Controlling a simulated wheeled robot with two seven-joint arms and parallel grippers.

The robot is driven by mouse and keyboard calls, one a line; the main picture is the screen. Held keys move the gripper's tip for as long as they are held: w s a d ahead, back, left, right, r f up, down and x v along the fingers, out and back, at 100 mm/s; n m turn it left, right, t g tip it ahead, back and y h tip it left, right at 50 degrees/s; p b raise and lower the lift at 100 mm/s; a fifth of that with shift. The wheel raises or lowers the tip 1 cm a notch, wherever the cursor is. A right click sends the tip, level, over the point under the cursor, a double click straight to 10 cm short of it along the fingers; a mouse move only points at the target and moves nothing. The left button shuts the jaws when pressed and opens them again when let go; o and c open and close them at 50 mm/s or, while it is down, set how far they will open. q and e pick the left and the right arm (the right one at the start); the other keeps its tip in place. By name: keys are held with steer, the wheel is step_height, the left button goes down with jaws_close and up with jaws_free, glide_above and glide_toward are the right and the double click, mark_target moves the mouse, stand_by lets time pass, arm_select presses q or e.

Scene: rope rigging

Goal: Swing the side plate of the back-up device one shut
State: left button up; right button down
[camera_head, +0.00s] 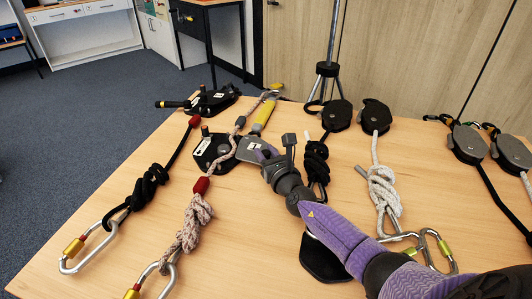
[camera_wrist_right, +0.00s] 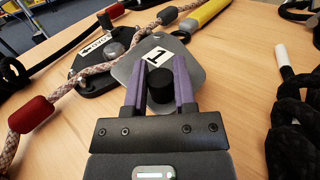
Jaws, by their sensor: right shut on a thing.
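Back-up device one has a black body (camera_head: 210,152) lying on the table, with a pale rope with dark flecks (camera_head: 239,124) running across it. In the right wrist view the black body (camera_wrist_right: 88,76) shows at the left. Its grey side plate (camera_wrist_right: 128,71), labelled 1, is swung out to the right of the body, leaving much of the body uncovered. The plate also shows in the head view (camera_head: 245,157). My right gripper (camera_wrist_right: 161,72) has its purple fingers on both sides of a black knob (camera_wrist_right: 160,88) on the plate, shut on it. My left gripper is not in view.
Another black device (camera_head: 212,101) lies behind to the left. A yellow-handled tool (camera_head: 264,115) is just beyond the plate. A black knotted rope (camera_head: 316,163) lies close to the right of my gripper. The table's left front is clear beside carabiners (camera_head: 88,250).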

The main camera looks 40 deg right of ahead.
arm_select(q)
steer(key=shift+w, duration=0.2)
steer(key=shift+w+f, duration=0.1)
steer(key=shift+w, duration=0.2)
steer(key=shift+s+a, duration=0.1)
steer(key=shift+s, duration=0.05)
arm_select(e)
steer(key=h+p, duration=0.1)
steer(key=a+r+m+p, duration=0.1)
steer(key=shift+w+a+h+p, duration=0.15)
steer(key=shift+a+h+p, duration=0.1)
steer(key=shift+h+p, duration=0.15)
steer(key=m+h, duration=0.1)
steer(key=a+g+h, duration=0.1)
steer(key=a+f+m+g+h, duration=0.1)
steer(key=shift+w+m, duration=0.3)
steer(key=shift+w, duration=0.1)
steer(key=shift+w+a+m+g+h, duration=0.15)
steer(key=shift+a+m+g+h, duration=0.3)
steer(key=shift+h, duration=0.45)
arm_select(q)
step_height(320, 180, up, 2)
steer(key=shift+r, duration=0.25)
arm_select(e)
steer(key=shift+c, duration=2.1)
jaws_free()
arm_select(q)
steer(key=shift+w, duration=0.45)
